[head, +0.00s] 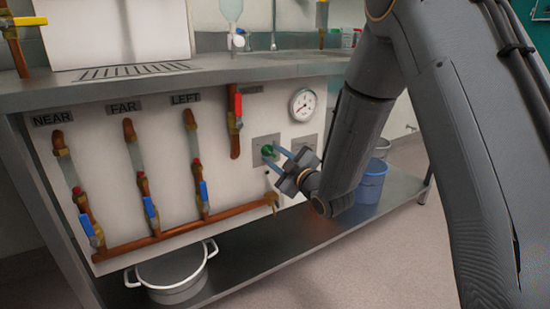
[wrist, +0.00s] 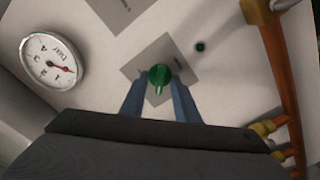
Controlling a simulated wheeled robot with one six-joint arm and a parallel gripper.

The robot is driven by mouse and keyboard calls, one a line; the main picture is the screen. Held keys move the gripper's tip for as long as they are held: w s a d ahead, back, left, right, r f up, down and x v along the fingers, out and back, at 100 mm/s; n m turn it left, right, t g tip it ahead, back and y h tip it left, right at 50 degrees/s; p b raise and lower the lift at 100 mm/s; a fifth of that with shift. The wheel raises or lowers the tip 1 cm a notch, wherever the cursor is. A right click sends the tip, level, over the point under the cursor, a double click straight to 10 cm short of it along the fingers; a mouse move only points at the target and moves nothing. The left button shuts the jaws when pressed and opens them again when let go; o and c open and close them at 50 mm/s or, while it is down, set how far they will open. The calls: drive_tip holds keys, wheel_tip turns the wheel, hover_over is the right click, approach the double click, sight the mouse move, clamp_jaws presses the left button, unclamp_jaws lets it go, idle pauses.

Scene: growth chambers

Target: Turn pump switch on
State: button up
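The pump switch is a green knob (wrist: 158,77) on a grey square plate (wrist: 137,71) in the white panel. In the wrist view its pointer ridge points down toward my gripper. In the head view the green knob (head: 267,150) shows at the tips of my gripper (head: 277,152). In the wrist view my gripper's two blue fingers (wrist: 158,95) stand apart, one on each side of the knob's lower part. I cannot tell whether they touch it.
A pressure gauge (head: 303,104) sits above the knob. Copper pipes with blue-handled valves (head: 151,209) and a red-handled valve (head: 238,108) are to the left. A white pot (head: 173,277) and a blue bucket (head: 372,183) stand on the lower shelf.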

clamp_jaws()
drive_tip(key=shift+m+p, duration=0.3)
drive_tip(key=shift+p, duration=0.05)
drive_tip(key=m+p, duration=0.2)
drive_tip(key=m, duration=0.1)
drive_tip(key=shift+s, duration=0.1)
drive_tip(key=m+p, duration=0.3)
drive_tip(key=shift+m, duration=0.3)
drive_tip(key=m+p, duration=0.3)
drive_tip(key=m, duration=0.2)
drive_tip(key=shift+p, duration=0.3)
drive_tip(key=m+p, duration=0.3)
drive_tip(key=m, duration=0.2)
drive_tip(key=shift+f+m, duration=0.1)
drive_tip(key=shift+m, duration=0.4)
